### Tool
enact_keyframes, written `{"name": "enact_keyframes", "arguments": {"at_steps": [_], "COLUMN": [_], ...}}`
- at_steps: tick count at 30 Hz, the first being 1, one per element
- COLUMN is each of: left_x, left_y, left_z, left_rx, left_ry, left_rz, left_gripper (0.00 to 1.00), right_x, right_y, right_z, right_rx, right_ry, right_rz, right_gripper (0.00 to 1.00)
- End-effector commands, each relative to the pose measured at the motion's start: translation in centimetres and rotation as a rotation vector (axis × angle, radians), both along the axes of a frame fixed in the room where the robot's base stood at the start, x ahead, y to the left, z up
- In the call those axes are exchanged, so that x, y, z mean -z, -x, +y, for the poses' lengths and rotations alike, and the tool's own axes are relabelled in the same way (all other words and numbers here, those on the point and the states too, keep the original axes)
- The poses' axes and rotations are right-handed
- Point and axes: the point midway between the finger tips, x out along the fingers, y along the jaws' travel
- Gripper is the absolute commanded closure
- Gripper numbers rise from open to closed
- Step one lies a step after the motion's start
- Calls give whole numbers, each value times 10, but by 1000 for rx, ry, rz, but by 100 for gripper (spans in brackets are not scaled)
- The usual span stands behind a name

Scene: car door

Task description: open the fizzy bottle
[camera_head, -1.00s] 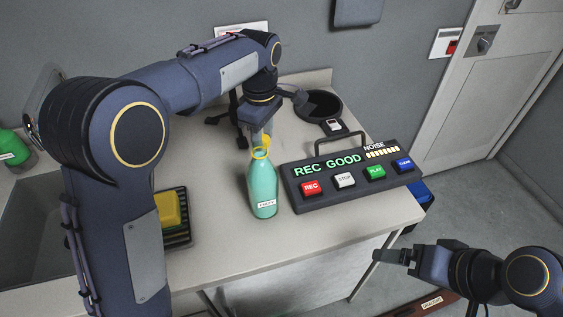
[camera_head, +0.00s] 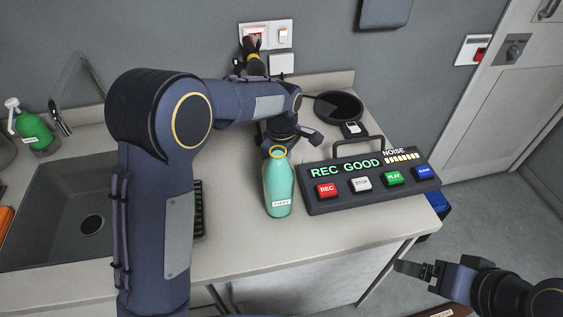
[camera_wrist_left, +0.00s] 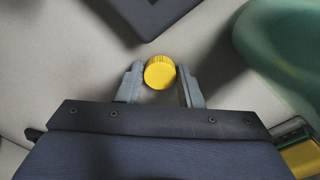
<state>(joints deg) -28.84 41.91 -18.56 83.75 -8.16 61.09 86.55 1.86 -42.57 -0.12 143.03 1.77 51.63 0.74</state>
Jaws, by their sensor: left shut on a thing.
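The green fizzy bottle (camera_head: 278,188) stands upright on the counter with a white label low on its front. A yellow ring shows at its top in the head view. In the left wrist view the bottle (camera_wrist_left: 287,50) is at the upper right, apart from the fingers. My left gripper (camera_wrist_left: 160,80) is shut on the yellow cap (camera_wrist_left: 160,72), off to the side of the bottle. In the head view the left fingers are hidden behind the bottle. My right gripper (camera_head: 407,268) is at the lower right, off the counter, with no visible object; its finger gap is unclear.
A recorder panel (camera_head: 340,203) with several coloured buttons and lit "REC GOOD" text is right of the bottle. A sink (camera_head: 60,205) and a green pump bottle (camera_head: 33,132) are at the left. A dark round dish (camera_head: 338,106) is behind. The counter front (camera_head: 262,242) is clear.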

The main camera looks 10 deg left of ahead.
Motion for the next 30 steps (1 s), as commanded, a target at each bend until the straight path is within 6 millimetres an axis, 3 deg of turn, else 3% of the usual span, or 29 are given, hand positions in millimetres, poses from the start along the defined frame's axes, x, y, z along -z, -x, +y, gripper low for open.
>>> {"name": "enact_keyframes", "arguments": {"at_steps": [7, 8, 13, 24, 30], "left_x": [3, 3, 3, -5, -41], "left_y": [0, 0, 0, 0, -1], "left_z": [0, 0, 0, 0, 0], "left_rx": [0, 0, 0, 0, 0], "left_ry": [0, 0, 0, 1, 2], "left_rz": [0, 0, 1, -2, -6], "left_gripper": [95, 66, 46, 46, 46], "right_x": [3, 2, 2, 0, 1], "right_y": [0, 0, 0, 0, 0], "right_z": [0, 0, 0, 0, 0], "right_rx": [0, 0, 0, 0, 0], "right_ry": [0, 0, 0, 0, 0], "right_rz": [0, 0, 0, 0, 0], "right_gripper": [11, 11, 11, 11, 11]}}
